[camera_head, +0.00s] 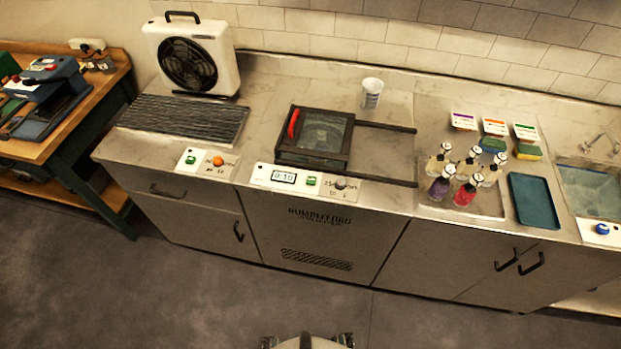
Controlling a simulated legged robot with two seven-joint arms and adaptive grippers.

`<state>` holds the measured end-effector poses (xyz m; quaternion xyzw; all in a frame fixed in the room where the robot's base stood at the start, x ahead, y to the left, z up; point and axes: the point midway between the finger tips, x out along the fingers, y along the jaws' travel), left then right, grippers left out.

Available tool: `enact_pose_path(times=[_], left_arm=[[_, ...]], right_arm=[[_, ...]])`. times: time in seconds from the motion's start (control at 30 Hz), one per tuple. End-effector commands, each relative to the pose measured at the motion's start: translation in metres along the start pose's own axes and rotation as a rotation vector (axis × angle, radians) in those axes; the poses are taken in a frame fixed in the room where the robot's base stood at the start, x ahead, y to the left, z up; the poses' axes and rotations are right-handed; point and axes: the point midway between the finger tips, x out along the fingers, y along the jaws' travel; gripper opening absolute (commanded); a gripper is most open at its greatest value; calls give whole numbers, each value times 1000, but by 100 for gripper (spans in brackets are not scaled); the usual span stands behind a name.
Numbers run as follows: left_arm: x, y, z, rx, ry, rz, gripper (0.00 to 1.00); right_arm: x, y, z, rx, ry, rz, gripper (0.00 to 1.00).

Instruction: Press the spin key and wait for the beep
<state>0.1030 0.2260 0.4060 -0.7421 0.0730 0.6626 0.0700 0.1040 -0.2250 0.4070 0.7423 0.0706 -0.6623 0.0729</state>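A spin unit with a dark-framed see-through lid (338,157) and a red handle (293,123) is set in the middle of the counter. The lid appears shut, with a pale shape faintly visible beneath it. In front is a white control panel (260,176) with a small display (284,177) that seems to read 0:10. Right of the display is a green key (311,181), then a grey knob (341,184). The key's lettering is too small to read.
A left panel has another green key (190,160) and an orange knob (218,161), before a slatted rack (184,117) and fan (188,66). Two dark rails (387,127) run right of the lid. Bottles (466,192), a blue tray (533,201) and a cup (372,93) stand rightward.

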Motion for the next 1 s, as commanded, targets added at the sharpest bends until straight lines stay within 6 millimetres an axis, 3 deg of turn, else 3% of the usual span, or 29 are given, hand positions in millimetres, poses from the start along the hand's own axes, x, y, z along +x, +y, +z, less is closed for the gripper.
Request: enact_pose_path(times=[0.03,0.2,0.27,0.7,1.0], left_arm=[[0,-3,1,2,-1,-3,56],[0,-10,2,5,-3,-12,56],[0,-10,2,6,-3,-12,56],[0,3,-1,-3,1,4,56],[0,4,-1,-3,1,5,56]], right_arm=[[0,-2,0,1,0,-3,55],[0,-7,-1,4,2,-9,13],[0,-7,-1,4,1,-9,0],[0,7,2,-5,-3,9,0],[0,5,1,-3,-2,6,0]])
